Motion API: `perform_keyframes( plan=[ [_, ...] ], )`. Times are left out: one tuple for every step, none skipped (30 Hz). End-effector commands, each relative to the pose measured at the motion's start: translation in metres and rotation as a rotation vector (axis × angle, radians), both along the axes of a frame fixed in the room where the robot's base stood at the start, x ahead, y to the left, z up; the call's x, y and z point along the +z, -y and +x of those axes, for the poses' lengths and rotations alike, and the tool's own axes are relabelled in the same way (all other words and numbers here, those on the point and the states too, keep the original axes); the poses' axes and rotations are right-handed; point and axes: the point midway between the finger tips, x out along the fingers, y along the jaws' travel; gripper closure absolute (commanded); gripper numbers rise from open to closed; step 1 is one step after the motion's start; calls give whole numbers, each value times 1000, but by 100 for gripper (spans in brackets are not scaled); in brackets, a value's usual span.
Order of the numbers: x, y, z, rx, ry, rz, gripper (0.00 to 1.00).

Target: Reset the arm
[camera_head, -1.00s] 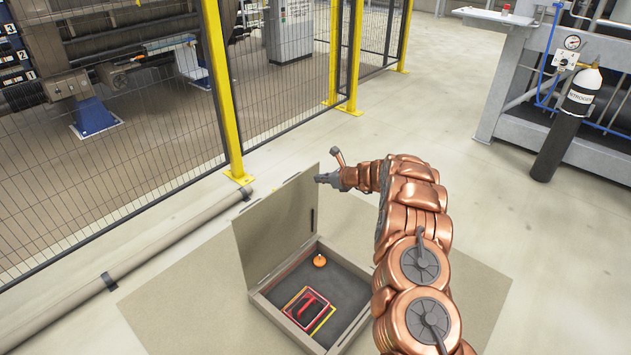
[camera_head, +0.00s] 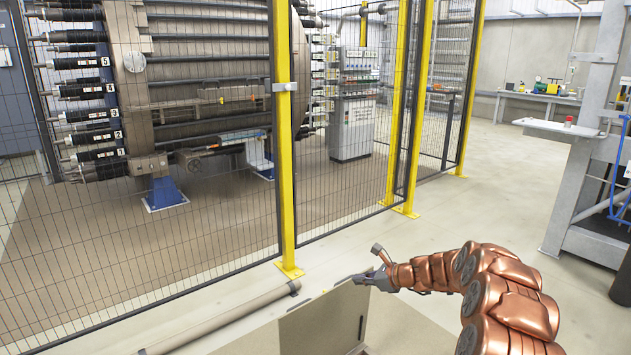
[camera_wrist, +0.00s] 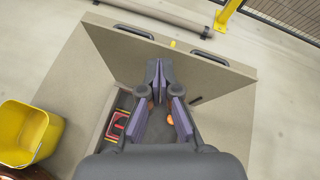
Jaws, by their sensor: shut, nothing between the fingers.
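My gripper (camera_head: 372,283) is at the end of my copper-coloured arm in the lower right of the head view. It points left, near the top edge of an open box lid (camera_head: 322,322). In the wrist view my gripper (camera_wrist: 159,64) is shut, its fingertips together with nothing between them, above the open box. The lid (camera_wrist: 170,52) stands raised, with two dark handles along its edge. Inside the box, a red and yellow item (camera_wrist: 118,125) lies at the left and an orange object (camera_wrist: 170,119) is partly hidden behind a finger.
A yellow bucket (camera_wrist: 25,133) stands left of the box in the wrist view. A mesh fence with yellow posts (camera_head: 285,150) separates the floor from the stack (camera_head: 205,90). A pipe (camera_head: 230,315) runs along the floor. A grey frame (camera_head: 590,190) stands at the right.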

Motion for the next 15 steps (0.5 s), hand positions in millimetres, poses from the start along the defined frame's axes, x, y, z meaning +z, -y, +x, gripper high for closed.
perform_keyframes(
  plan=[
    [13,-13,-12,56,21,-25,100],
    [19,-21,-20,90,32,-42,100],
    [26,-30,-31,136,45,-63,100],
    [30,-37,-39,169,54,-78,100],
    [35,-43,-47,202,66,-95,100],
    [43,-50,-58,246,84,-117,100],
    [48,-56,-66,281,94,-134,100],
    [51,-62,-76,315,105,-150,100],
    [57,-69,-89,361,117,-170,100],
    [61,-74,-98,397,130,-188,100],
    [65,-78,-107,429,141,-204,100],
    [70,-84,-120,475,155,-226,100],
    [73,-87,-130,508,166,-243,100],
    [77,-91,-140,541,177,-260,100],
    [80,-95,-153,585,188,-282,100]
  ],
)
